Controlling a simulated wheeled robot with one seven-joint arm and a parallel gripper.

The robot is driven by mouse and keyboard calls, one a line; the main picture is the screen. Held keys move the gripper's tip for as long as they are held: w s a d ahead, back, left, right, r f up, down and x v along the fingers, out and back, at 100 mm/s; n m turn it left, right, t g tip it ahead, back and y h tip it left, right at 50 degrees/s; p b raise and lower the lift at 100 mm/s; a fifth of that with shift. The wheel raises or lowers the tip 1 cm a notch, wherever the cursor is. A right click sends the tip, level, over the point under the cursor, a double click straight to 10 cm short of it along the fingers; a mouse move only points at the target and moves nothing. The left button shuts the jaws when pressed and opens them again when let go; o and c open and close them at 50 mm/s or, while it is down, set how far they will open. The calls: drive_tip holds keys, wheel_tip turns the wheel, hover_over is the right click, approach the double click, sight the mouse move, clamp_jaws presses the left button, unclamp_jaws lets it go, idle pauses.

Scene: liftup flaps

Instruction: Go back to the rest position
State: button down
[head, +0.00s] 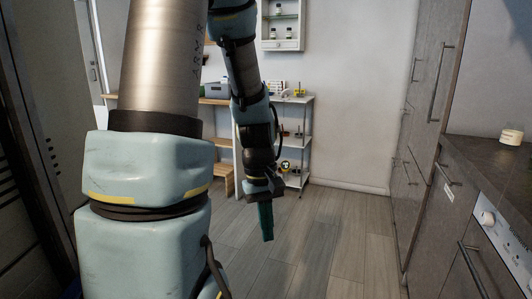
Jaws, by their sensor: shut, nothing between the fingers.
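My gripper (266,222) hangs at the end of my arm near the middle of the head view. It points down above the wooden floor, with its teal fingers close together and nothing held between them. My arm's large links fill the left side of the view and hide part of the room behind. No separate task object can be made out.
A shelf unit (312,101) with small items stands at the back wall behind my arm. Tall cabinets (425,90) and a counter (497,165) line the right side, with protruding handles. The floor (340,237) between is clear.

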drive_tip(key=a+r+m+t+p, duration=0.1)
drive_tip(key=a+r+m+t, duration=0.3)
drive_tip(key=a, duration=0.3)
wheel_tip(320, 180, up, 12)
drive_tip(key=g+p, duration=0.1)
drive_tip(key=p, duration=1.1)
drive_tip(key=shift+s+m+y, duration=0.15)
drive_tip(key=shift+m+y, duration=0.15)
drive_tip(key=shift+y, duration=0.1)
idle(1.5)
